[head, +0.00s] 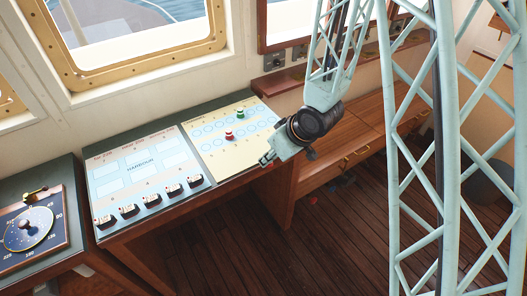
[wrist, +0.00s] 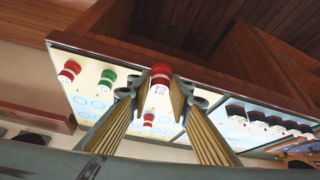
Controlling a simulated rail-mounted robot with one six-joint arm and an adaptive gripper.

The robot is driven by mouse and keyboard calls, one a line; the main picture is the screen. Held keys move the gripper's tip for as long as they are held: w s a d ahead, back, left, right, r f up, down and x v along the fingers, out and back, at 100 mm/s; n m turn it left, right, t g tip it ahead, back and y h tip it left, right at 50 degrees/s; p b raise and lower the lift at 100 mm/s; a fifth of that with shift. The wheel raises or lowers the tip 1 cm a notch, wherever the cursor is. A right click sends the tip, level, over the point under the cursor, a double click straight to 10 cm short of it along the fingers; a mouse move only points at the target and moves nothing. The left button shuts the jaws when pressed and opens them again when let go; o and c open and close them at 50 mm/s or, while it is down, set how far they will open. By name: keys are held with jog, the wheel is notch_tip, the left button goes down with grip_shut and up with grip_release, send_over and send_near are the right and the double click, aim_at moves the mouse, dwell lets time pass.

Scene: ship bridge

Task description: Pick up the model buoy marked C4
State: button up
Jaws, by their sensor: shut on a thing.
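My gripper (head: 267,159) is over the front edge of the cream chart board (head: 205,143). In the wrist view my gripper (wrist: 160,95) is shut on a red-and-white model buoy (wrist: 159,88), held between the fingertips. Its dark marking is too small to read surely, so I cannot tell if it says C4. In the head view the fingers mostly hide it. A green buoy (head: 240,114) and a red buoy (head: 229,135) stand on the board. The wrist view shows a green buoy (wrist: 106,80) and red-and-white buoys at the left (wrist: 69,71) and below the held one (wrist: 148,119).
The blue HARBOUR board (head: 140,168) lies left of the cream board, with several small black-and-white pieces (head: 129,209) along its front. A dial console (head: 30,229) stands at far left. The floor (head: 300,240) in front looks mostly clear.

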jog(key=s, duration=0.1)
jog(key=s+d+b, duration=0.1)
jog(key=s, duration=0.1)
jog(key=shift+s+d+r, duration=0.1)
jog(key=shift+s+r, duration=0.05)
jog(key=shift+s, duration=0.05)
jog(key=shift+s+b, duration=0.2)
jog(key=shift+b, duration=0.5)
jog(key=shift+s+d+b, duration=0.35)
jog(key=shift+s+b, duration=0.35)
jog(key=shift+b, duration=0.8)
jog(key=shift+s+d+r+b, duration=0.1)
jog(key=shift+s+r+b, duration=0.1)
jog(key=shift+b, duration=0.1)
